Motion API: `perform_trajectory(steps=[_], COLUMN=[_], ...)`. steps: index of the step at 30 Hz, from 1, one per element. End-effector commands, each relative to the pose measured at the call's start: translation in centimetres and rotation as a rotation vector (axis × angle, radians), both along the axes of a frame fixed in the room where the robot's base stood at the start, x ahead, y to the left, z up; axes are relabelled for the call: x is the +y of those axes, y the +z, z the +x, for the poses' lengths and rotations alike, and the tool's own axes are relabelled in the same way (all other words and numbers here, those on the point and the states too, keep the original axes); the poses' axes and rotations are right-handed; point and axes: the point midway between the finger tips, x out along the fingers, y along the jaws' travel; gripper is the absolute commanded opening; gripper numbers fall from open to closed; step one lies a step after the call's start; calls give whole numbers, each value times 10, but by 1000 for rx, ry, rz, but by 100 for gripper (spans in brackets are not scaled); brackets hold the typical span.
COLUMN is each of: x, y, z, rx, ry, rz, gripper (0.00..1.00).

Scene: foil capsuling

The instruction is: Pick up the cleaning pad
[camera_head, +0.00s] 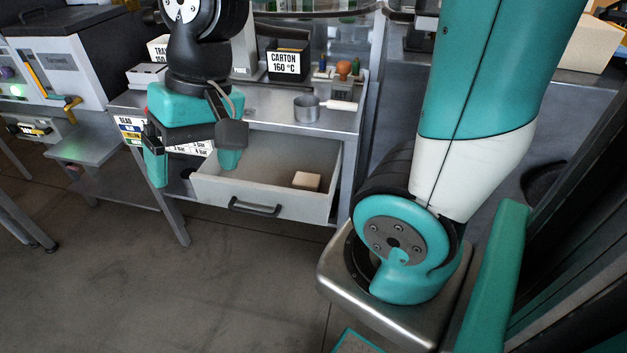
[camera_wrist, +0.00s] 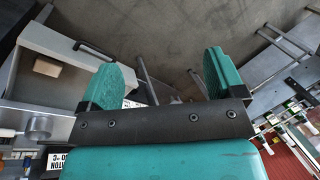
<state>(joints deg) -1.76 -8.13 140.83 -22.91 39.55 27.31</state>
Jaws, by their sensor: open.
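A small beige block (camera_head: 306,181), which looks like the cleaning pad, lies in the right part of an open grey drawer (camera_head: 283,205). It also shows in the wrist view (camera_wrist: 47,66), at the upper left inside the drawer. My gripper (camera_head: 194,168) is open and empty, with its fingers pointing down, over the left end of the drawer in the head view. In the wrist view its two teal fingers (camera_wrist: 165,80) are spread wide with nothing between them. The pad is off to the left of the fingers there, and apart from them.
The drawer's dark handle (camera_head: 254,207) faces front. On the bench above stand a metal pot (camera_head: 307,109), a box labelled "CARTON 160 °C" (camera_head: 288,62) and an orange-topped tool (camera_head: 343,69). A grey machine (camera_head: 58,60) stands at left. The floor in front is clear.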

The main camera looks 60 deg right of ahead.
Motion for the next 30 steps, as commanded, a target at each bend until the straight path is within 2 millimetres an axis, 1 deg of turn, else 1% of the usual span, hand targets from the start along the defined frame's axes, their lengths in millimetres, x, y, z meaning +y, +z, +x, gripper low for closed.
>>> perform_trajectory(steps=[1, 2, 3, 5, 6, 8, 9, 12, 15, 18, 20, 23, 30], x=[-30, -49, -76, -119, -148, -190, -216, -271, -309, -329, -333, -334, -331], y=[-19, -28, -39, -57, -69, -87, -98, -122, -139, -149, -155, -170, -225], z=[25, 37, 52, 68, 75, 81, 81, 75, 65, 58, 56, 57, 63], rx=[61, 98, 144, 208, 247, 299, 329, 385, 419, 436, 444, 449, 449], ry=[-264, -431, -655, -985, -1198, -1498, -1681, -2064, -2327, -2476, -2516, -2535, -2530], rz=[-2, -1, 5, 16, 26, 45, 59, 94, 124, 143, 147, 148, 146], gripper=[88, 88, 88, 88, 88, 88, 88, 88, 88, 88, 88, 88, 88])
